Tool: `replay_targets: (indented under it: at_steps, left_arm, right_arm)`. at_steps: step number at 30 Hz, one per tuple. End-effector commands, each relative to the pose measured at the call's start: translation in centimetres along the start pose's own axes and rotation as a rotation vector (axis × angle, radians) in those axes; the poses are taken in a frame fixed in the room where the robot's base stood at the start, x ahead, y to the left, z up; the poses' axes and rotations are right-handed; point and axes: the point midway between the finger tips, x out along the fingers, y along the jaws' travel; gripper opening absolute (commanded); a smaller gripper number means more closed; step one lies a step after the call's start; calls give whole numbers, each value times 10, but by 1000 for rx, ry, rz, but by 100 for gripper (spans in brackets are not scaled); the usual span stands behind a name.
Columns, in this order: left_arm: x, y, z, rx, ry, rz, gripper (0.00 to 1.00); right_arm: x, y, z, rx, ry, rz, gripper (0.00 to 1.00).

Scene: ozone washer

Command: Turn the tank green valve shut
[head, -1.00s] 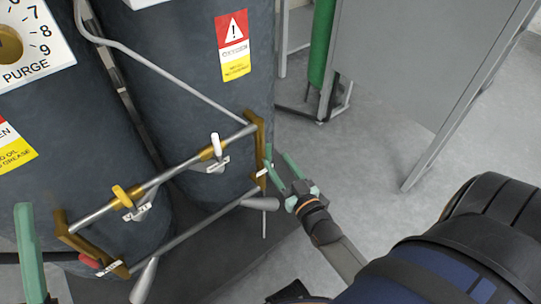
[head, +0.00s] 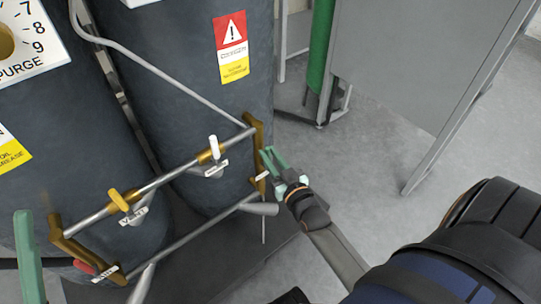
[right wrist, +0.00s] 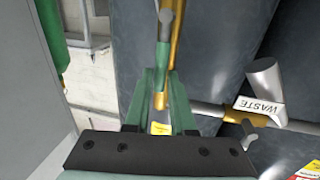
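My right gripper (head: 268,156) is at the right end of the pipe rack, beside the brass upright (head: 255,135). Its green fingers show a narrow gap. In the right wrist view the fingers (right wrist: 164,80) flank a brass pipe (right wrist: 160,102), and a grey-green lever (right wrist: 166,20) rises past the tips. I cannot tell if this lever is the green valve or if the fingers touch it. No other green handle shows clearly in the head view; the gripper covers part of that end. One finger of my left gripper (head: 28,255) shows at the left edge.
The rack also has a white handle (head: 214,147), a yellow handle (head: 118,200) and a red handle (head: 84,267). A grey handle (right wrist: 264,76) stands by the WASTE label. Dark tanks (head: 200,75) stand behind.

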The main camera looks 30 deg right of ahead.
Motion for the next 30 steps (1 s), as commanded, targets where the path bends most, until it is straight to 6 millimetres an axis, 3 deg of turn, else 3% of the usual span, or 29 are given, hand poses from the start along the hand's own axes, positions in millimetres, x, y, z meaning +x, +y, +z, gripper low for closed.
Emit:
replay_targets:
  at_steps: [5, 30]
  left_arm:
    - [0, 0, 0, 0, 0, 1, 50]
    - [0, 0, 0, 2, 0, 1, 50]
  right_arm:
    - [0, 0, 0, 0, 0, 0, 0]
    - [0, 0, 0, 0, 0, 0, 0]
